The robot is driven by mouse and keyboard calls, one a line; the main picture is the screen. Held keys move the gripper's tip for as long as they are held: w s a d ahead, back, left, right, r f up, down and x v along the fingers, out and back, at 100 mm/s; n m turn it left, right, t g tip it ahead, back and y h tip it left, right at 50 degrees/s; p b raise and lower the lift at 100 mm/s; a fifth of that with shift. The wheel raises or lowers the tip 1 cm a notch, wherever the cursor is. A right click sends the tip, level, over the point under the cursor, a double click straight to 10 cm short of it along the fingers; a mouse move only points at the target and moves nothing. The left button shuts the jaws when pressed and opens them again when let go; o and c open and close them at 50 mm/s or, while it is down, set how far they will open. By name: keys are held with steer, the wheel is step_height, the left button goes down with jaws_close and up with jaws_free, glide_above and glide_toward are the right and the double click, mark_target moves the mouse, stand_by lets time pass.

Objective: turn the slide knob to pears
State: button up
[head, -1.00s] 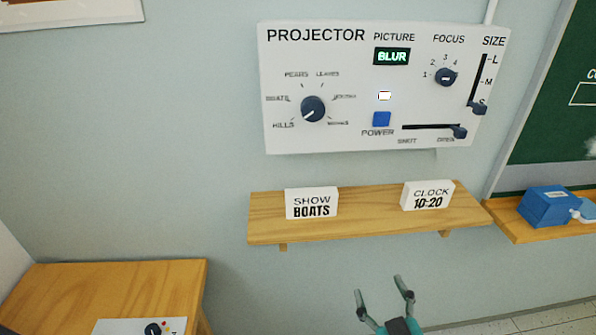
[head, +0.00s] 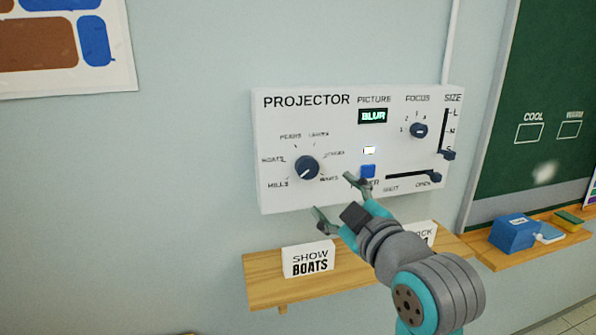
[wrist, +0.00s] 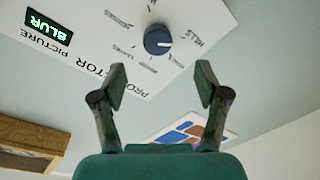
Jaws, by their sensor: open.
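The slide knob (head: 306,168) is a round dark blue dial on the white projector panel (head: 275,130). Its white mark points down-left, toward HILLS. The PEARS label (head: 290,136) sits above it, slightly left, between BOATS and LEAVES. My gripper (head: 333,195) is open and empty, in front of the panel, below and right of the knob in the head view. In the wrist view the panel appears upside down, and the knob (wrist: 158,40) lies just beyond the gap between the fingertips (wrist: 160,82). The fingers do not appear to touch it.
The display (head: 372,116) reads BLUR. The panel also has a focus knob (head: 419,131), a blue power button (head: 367,171), a size slider (head: 448,154) and a lower slider (head: 435,177). Below, a wooden shelf (head: 262,270) holds a SHOW BOATS card (head: 308,260); my arm partly hides the clock card.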

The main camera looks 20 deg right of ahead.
mark_target(309, 169)
steer(key=w, duration=0.3)
steer(key=w+a, duration=0.1)
steer(key=w, duration=0.3)
steer(key=w+r, duration=0.1)
steer(key=w, duration=0.2)
steer(key=shift+w+a+r, duration=0.1)
steer(key=shift+w+a, duration=0.15)
steer(key=shift+w, duration=0.15)
steer(key=c, duration=1.2)
